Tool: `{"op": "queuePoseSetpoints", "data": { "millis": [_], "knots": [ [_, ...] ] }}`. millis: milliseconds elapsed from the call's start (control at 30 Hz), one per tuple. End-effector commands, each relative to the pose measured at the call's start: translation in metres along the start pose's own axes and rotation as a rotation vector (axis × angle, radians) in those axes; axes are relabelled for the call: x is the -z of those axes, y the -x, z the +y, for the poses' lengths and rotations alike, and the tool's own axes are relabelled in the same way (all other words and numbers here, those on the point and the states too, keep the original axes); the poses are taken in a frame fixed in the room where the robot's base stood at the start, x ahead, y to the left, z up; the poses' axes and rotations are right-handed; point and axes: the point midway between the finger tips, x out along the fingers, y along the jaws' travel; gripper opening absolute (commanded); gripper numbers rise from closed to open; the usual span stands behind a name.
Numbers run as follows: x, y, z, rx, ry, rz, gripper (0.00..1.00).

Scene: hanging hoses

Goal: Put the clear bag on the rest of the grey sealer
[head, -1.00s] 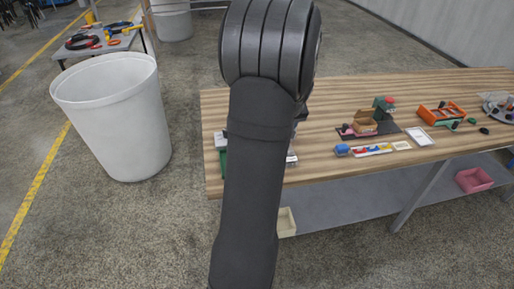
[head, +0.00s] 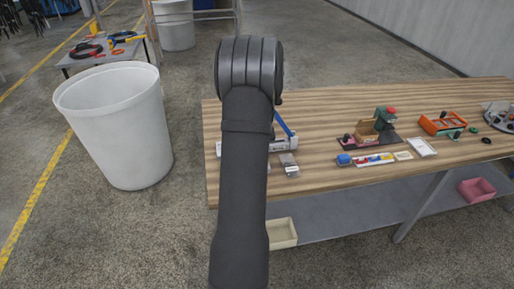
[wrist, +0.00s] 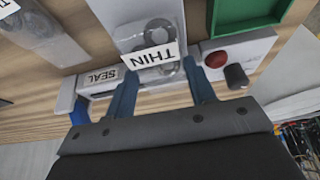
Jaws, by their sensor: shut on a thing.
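In the wrist view a clear bag (wrist: 168,72) with a white THIN label and ring-shaped parts is between the two blue fingers of my gripper (wrist: 160,88). My gripper is shut on this bag. The grey sealer (wrist: 103,77), with its SEAL label, lies behind the fingers. Its red knob and black knob are at the right. A flat grey plate (wrist: 148,12) shows behind and above the label; whether the bag touches it I cannot tell.
A second clear bag (wrist: 45,38) lies on the wooden bench beside the sealer, and it also shows in the head view (head: 289,166). A green tray (wrist: 240,14) is near the knobs. Other small fixtures stand on the right of the bench (head: 330,98). A white bin (head: 118,125) stands left.

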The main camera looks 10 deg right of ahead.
Motion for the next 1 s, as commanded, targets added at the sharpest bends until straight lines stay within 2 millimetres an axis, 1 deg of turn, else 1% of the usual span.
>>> {"op": "queuePoseSetpoints", "data": {
  "millis": [33,367,400,467,500,833,933,1000],
  "knots": [
    [-0.001,-0.003,0.0,0.0,-0.001,0.0,0.28],
    [-0.002,-0.006,0.0,0.0,-0.001,0.0,0.28],
    [-0.003,-0.006,0.0,0.0,-0.001,0.001,0.52],
    [-0.002,-0.006,0.0,0.0,-0.001,0.001,0.64],
    [-0.002,-0.006,0.0,0.0,0.0,0.001,0.72],
    [-0.001,-0.004,0.0,0.0,0.0,0.002,0.72],
    [0.0,0.004,0.001,-0.001,0.0,0.004,0.72],
    [0.0,0.012,0.001,-0.001,0.0,0.004,0.72]
  ]
}}
